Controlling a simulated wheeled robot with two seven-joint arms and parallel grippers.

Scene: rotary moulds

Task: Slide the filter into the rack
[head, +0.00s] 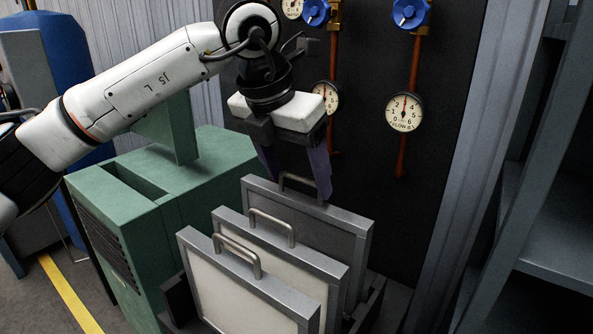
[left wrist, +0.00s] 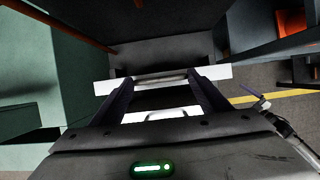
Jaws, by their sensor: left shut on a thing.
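Three framed filters with metal handles stand in a row in a dark rack (head: 372,305). The back filter (head: 318,222) has a grey panel; its top edge and handle also show in the left wrist view (left wrist: 215,74). My left gripper (head: 297,184) is over the back filter, its fingers pointing down and shut on that filter's handle. The middle filter (head: 322,268) and front filter (head: 240,288) have pale panels and stand apart from my gripper. The lower edges of the filters are hidden, so I cannot tell how deep the back one sits. My right gripper is not in view.
A green machine (head: 160,195) stands close on the left of the rack. Behind is a dark panel with pipes, blue valves (head: 409,12) and gauges (head: 404,112). Grey shelving (head: 545,225) stands on the right. A yellow floor line (head: 68,293) runs at lower left.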

